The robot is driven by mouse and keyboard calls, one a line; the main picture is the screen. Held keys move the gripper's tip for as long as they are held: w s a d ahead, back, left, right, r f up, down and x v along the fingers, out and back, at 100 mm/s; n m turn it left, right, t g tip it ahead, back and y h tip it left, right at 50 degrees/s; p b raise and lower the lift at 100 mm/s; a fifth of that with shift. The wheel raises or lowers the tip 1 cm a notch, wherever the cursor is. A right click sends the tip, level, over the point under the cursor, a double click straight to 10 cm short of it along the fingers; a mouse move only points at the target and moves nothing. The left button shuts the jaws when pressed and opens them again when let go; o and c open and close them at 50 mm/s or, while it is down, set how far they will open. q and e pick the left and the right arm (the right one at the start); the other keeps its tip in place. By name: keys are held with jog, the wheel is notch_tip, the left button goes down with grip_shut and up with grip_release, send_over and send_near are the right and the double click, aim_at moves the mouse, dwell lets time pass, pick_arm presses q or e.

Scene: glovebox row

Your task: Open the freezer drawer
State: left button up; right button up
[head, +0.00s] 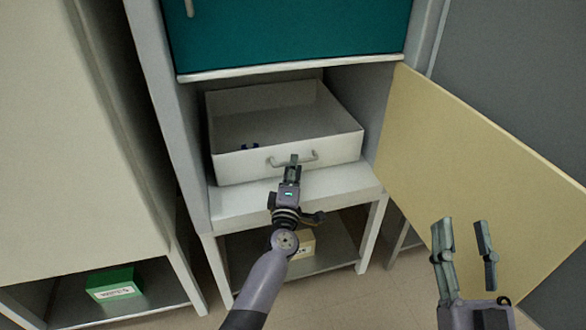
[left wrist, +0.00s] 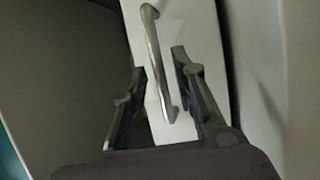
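The white freezer drawer (head: 240,165) stands out from the open compartment, its inside visible from above. Its metal bar handle (head: 316,155) is on the front face. My left gripper (head: 292,160) is at the handle. In the left wrist view its two fingers (left wrist: 160,72) are apart, with the handle (left wrist: 153,50) running between them; gaps show on its sides, and I cannot tell whether a finger touches it. My right gripper (head: 464,230) is open and empty, in front of the cream door.
The cream door (head: 470,170) is swung wide open to the right. A teal door (head: 290,30) is above. A small dark blue item (head: 250,146) lies in the drawer. A green box (head: 114,284) and a tan box (head: 302,246) sit on low shelves.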

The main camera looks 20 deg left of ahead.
pick_arm(q)
grip_shut()
dwell(0.6)
